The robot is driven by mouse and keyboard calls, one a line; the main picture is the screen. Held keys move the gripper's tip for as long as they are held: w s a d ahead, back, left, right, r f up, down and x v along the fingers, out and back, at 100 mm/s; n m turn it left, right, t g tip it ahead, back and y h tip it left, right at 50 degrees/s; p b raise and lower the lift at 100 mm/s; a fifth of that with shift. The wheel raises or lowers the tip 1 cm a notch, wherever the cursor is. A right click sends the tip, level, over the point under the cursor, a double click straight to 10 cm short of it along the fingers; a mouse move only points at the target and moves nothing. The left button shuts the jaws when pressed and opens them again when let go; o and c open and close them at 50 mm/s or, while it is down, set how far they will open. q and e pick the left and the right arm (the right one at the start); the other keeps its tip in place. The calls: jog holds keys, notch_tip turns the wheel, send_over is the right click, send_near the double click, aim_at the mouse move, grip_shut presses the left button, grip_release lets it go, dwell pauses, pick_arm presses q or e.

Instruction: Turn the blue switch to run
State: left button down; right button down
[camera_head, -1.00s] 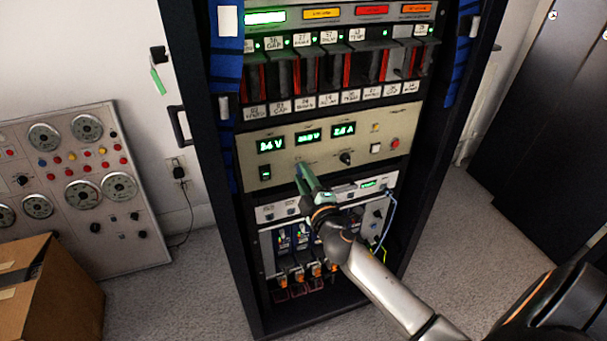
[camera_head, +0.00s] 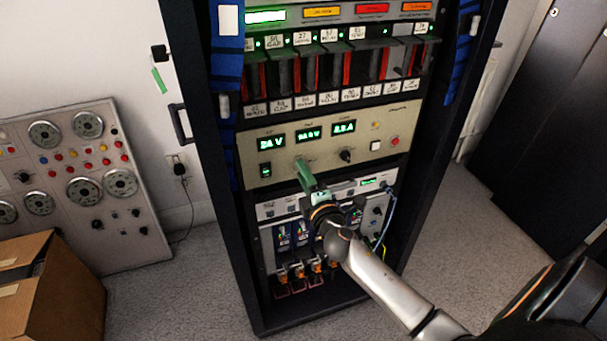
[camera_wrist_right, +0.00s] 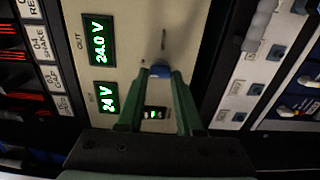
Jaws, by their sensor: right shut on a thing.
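The blue switch (camera_wrist_right: 160,70) is a small blue knob on the beige power panel (camera_wrist_right: 140,25). In the right wrist view it sits between the tips of my two green fingers. My right gripper (camera_head: 302,168) is shut on it, and the gripper also shows in the right wrist view (camera_wrist_right: 160,78). In the head view the switch is hidden by my green fingers, which reach the lower middle of the panel. The marks around the switch are too small to read. My left gripper is not in view.
The panel carries green displays (camera_head: 308,134), a black knob (camera_head: 345,155) and a red button (camera_head: 394,141) near my fingers. Cables and modules (camera_head: 300,265) fill the rack below. A gauge board (camera_head: 75,165) and a cardboard box (camera_head: 50,300) stand at the left.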

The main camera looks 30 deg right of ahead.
jog(key=c, duration=0.6)
grip_release()
jog(key=shift+o, duration=0.2)
jog(key=b+v, duration=0.1)
jog(key=v, duration=1.1)
jog(key=shift+s, duration=0.3)
